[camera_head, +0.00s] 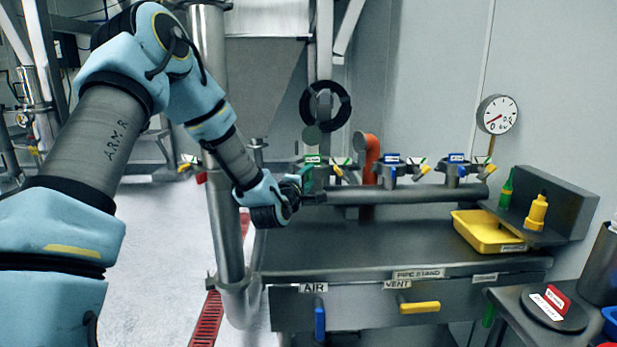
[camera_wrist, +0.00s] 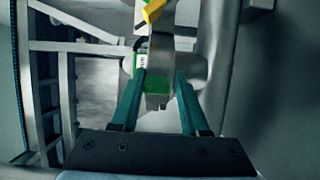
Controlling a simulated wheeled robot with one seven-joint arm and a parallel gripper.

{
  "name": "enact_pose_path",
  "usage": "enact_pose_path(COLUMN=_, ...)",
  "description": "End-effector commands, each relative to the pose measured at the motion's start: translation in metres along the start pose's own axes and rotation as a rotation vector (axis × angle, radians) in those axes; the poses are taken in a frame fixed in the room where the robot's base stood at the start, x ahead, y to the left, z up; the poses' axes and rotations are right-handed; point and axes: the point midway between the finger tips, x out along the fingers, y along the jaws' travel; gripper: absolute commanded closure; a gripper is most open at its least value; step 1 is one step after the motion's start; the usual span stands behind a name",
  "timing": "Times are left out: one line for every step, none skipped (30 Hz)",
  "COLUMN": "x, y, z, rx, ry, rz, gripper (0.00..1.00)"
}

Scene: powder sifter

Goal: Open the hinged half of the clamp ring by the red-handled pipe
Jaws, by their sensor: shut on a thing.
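My gripper (camera_head: 307,172) is at the left end of the row of clamps on the bench. In the wrist view its two green fingers (camera_wrist: 160,78) are closed on a grey metal part of the green-labelled clamp ring (camera_wrist: 155,88). A yellow handle (camera_wrist: 153,11) shows just beyond the fingertips. In the head view the same clamp ring (camera_head: 340,163) is partly hidden by my gripper. An orange-red bent pipe (camera_head: 371,150) stands just right of it. Whether the hinged half stands open or closed cannot be told.
Two blue-labelled clamps (camera_head: 391,168) and (camera_head: 457,168) stand to the right along the horizontal pipe (camera_head: 400,192). A yellow tray (camera_head: 478,243) and a yellow bottle (camera_head: 537,212) are at the bench's right. A vertical steel post (camera_head: 222,220) rises left of my gripper.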

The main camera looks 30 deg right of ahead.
Motion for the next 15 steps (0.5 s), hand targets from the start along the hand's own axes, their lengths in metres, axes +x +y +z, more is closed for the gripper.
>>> enact_pose_path(x=0.001, y=0.0051, z=0.0001, rx=0.001, ry=0.0, rz=0.011, gripper=0.86)
enact_pose_path(x=0.0011, y=0.0054, z=0.0001, rx=0.001, ry=0.0, rz=0.012, gripper=0.89)
enact_pose_path(x=0.0012, y=0.0058, z=0.0001, rx=0.001, ry=0.0, rz=0.012, gripper=0.94)
enact_pose_path(x=0.0012, y=0.006, z=0.0002, rx=0.001, ry=0.0, rz=0.013, gripper=0.97)
enact_pose_path(x=0.0012, y=0.0063, z=0.0001, rx=0.001, ry=0.0, rz=0.013, gripper=1.0)
enact_pose_path(x=0.0013, y=0.0066, z=0.0002, rx=0.001, ry=0.0, rz=0.014, gripper=1.0)
enact_pose_path(x=0.0014, y=0.0068, z=0.0002, rx=0.001, ry=0.0, rz=0.015, gripper=1.0)
enact_pose_path(x=0.0014, y=0.0071, z=0.0002, rx=0.001, ry=0.0, rz=0.015, gripper=1.0)
enact_pose_path(x=0.0015, y=0.0075, z=0.0002, rx=0.002, ry=0.0, rz=0.016, gripper=1.0)
enact_pose_path(x=0.0016, y=0.0077, z=0.0002, rx=0.002, ry=0.0, rz=0.017, gripper=1.0)
enact_pose_path(x=0.0016, y=0.0079, z=0.0002, rx=0.002, ry=0.0, rz=0.017, gripper=1.0)
enact_pose_path(x=0.0017, y=0.0083, z=0.0002, rx=0.002, ry=0.001, rz=0.018, gripper=1.0)
enact_pose_path(x=0.0017, y=0.0085, z=0.0002, rx=0.002, ry=0.0, rz=0.018, gripper=1.0)
enact_pose_path(x=0.0018, y=0.0087, z=0.0002, rx=0.002, ry=0.0, rz=0.019, gripper=1.0)
enact_pose_path(x=0.0019, y=0.009, z=0.0002, rx=0.002, ry=0.001, rz=0.019, gripper=1.0)
